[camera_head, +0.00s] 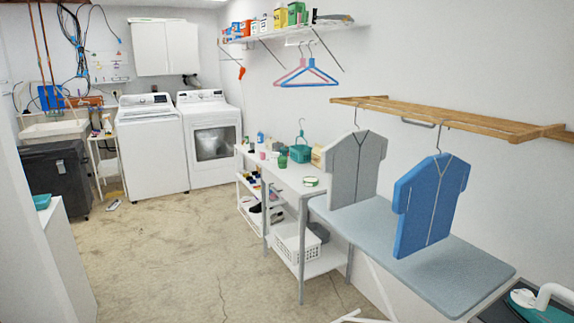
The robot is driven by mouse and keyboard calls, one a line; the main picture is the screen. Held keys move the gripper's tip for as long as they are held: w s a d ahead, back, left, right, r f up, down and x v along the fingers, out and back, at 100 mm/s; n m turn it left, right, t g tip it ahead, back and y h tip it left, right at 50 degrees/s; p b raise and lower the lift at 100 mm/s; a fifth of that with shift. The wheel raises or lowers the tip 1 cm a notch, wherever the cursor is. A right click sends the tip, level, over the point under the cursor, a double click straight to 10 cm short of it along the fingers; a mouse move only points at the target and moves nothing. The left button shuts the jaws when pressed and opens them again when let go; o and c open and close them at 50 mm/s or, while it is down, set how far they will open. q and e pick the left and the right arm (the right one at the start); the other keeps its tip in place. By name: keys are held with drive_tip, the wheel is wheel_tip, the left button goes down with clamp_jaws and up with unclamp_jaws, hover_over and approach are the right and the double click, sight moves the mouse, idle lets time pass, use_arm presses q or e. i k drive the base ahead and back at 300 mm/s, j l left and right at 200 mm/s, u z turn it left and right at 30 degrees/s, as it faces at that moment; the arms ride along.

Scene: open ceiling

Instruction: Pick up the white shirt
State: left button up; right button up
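A light grey-white shirt (355,167) with a dark line down its front hangs by a hook from the wooden wall rack (455,115). It hangs over the far part of a grey-blue ironing board (455,268); I cannot tell whether its hem touches the board. A blue shirt (428,206) hangs from the same rack, nearer and to the right. It stands apart from the pale shirt. Neither of my grippers shows in the head view.
A white shelf unit (300,182) with small items stands beyond the board. A washer (151,150) and dryer (210,138) stand at the back. A teal-and-white object (540,304), perhaps an iron, sits at the lower right. The concrete floor (170,255) is largely clear.

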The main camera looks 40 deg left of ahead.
sight(352, 161)
drive_tip(key=u, duration=0.95)
